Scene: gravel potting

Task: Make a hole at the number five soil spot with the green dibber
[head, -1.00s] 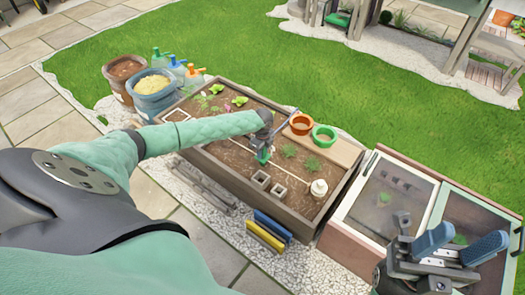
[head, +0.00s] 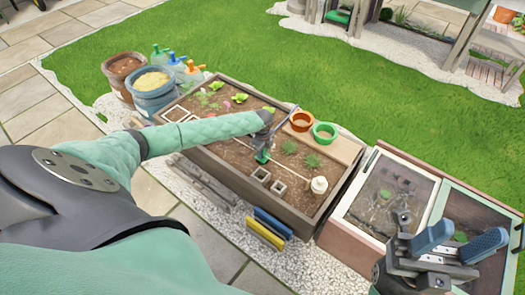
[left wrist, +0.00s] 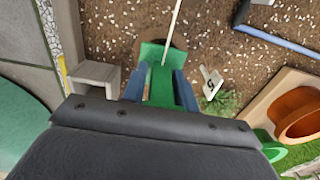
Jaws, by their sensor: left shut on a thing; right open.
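My left gripper (head: 263,146) is over the middle of the wooden soil bed (head: 205,157). It is shut on the green dibber (head: 262,157), which also shows between the blue fingers in the left wrist view (left wrist: 161,88). The dibber's green end is low, close to the soil; its tip is hidden, so I cannot tell whether it touches. A dark round patch of soil (left wrist: 180,43) shows partly behind it. A small white marker (left wrist: 211,83) with what looks like a 5 stands just right of the dibber. My right gripper (head: 458,246) is open and empty at the lower right.
A thin white line (left wrist: 173,25) runs across the soil. A cold frame (head: 380,205) adjoins right.

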